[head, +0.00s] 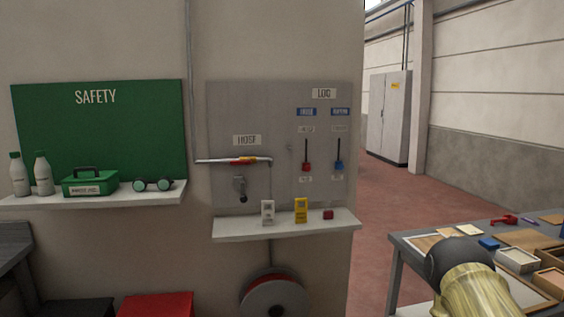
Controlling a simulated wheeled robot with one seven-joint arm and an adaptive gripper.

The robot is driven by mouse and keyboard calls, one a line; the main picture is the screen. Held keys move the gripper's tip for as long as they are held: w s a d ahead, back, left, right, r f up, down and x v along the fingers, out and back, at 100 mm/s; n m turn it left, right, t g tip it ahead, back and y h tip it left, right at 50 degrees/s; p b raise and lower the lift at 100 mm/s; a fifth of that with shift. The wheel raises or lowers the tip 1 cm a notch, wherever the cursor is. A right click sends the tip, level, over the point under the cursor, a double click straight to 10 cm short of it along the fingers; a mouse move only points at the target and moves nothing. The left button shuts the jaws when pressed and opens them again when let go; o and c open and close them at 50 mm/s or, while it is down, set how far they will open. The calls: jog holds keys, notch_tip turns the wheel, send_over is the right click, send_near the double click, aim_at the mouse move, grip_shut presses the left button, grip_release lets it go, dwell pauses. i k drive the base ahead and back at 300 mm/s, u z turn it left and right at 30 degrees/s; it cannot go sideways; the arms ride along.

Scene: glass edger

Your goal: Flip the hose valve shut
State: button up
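The hose valve (242,160) sits on a pale horizontal pipe (212,161) under the HOSE label (247,140) on the grey wall panel (225,103). Its red handle, with a yellowish part, appears to lie along the pipe. The pipe bends down at its right end. The valve is small here, so fine detail of the handle is unclear. My gripper is not in view. A dark rounded joint and a pale yellow sleeve at the lower right look like part of my arm, well right of the valve.
A white shelf (285,229) with small boxes juts out below the valve. A dark fitting (240,188) hangs under the pipe. Red and blue sliders stand right of it. A hose reel (275,298) is below. A cluttered table (396,249) stands right; red floor (405,195) lies beyond.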

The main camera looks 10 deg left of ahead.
aim_at(241, 163)
jog(key=u, duration=0.05)
jog(key=i, duration=0.9)
jog(key=u, duration=0.8)
jog(key=k, duration=0.45)
jog(key=u, duration=0.3)
jog(key=i, duration=0.5)
